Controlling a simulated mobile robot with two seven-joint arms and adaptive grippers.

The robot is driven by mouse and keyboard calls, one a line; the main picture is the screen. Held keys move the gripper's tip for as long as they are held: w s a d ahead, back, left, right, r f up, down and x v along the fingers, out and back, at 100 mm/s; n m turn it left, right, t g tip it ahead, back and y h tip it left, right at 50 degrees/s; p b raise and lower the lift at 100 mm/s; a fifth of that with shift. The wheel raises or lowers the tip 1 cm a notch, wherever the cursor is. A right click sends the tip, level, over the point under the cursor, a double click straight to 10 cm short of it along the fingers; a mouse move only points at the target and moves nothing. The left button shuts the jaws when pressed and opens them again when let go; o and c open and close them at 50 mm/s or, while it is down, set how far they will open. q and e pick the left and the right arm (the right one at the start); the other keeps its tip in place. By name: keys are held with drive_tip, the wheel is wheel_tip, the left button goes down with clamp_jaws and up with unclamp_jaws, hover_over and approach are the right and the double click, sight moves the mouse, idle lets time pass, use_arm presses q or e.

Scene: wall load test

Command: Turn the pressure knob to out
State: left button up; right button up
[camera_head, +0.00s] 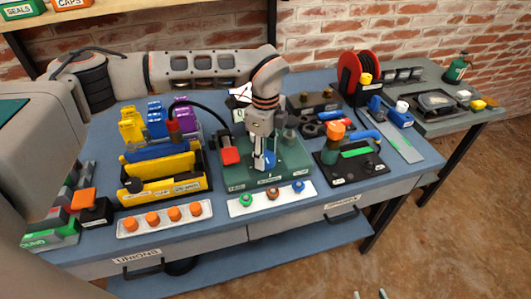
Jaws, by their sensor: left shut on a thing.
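A green fixture (295,163) stands in the middle of the blue workbench, with small labels along its front edge that I cannot read. My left gripper (263,163) points down over this fixture and is shut on a small blue knob (270,158), which I take for the pressure knob. The fingers hide part of the knob, so its pointing direction cannot be told. My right gripper (370,294) shows only as two fingertips at the bottom edge, apart, with nothing seen between them.
A white strip with coloured buttons (272,198) lies in front of the fixture. Yellow racks (165,173) stand left, a black block with an orange knob (350,165) right. A red reel (360,75) stands behind.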

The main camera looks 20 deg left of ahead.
use_arm(q)
drive_tip(key=shift+f, duration=0.1)
drive_tip(key=o, duration=1.1)
drive_tip(key=shift+o, duration=0.2)
drive_tip(key=shift+r, duration=0.4)
wheel_tip(320, 180, up, 11)
drive_tip(key=shift+r, duration=0.15)
drive_tip(key=shift+s, duration=0.1)
